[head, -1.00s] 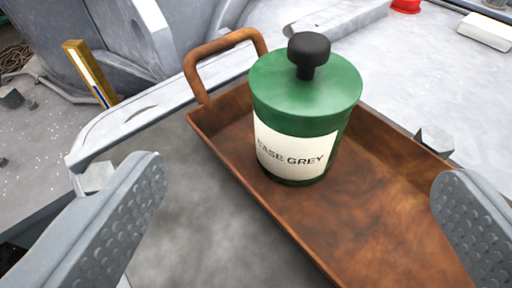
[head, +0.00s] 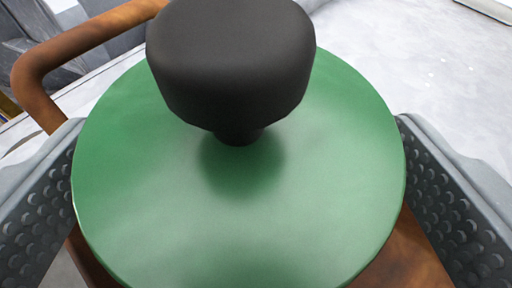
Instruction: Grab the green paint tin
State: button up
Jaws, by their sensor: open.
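The green paint tin (head: 330,190) fills the middle of the head view, seen from above and very close. Its round green lid carries a black knob (head: 232,60). The tin's side and label are hidden under the lid from here. My gripper (head: 240,190) is open, with one studded finger at the left of the tin and one at the right. The fingers straddle the tin. The right finger appears very close to the lid's edge, and the left finger is partly behind it; I cannot tell whether either touches.
The tin stands in a rusty brown tray (head: 412,255), mostly hidden beneath it. The tray's looped handle (head: 75,50) rises at the upper left, near the left finger. Pale grey deck (head: 410,75) lies clear at the upper right.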

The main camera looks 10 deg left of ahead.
jog(key=shift+w+a+f, duration=0.1)
jog(key=shift+w+f, duration=0.1)
jog(key=shift+w, duration=0.3)
jog(key=c, duration=1.5)
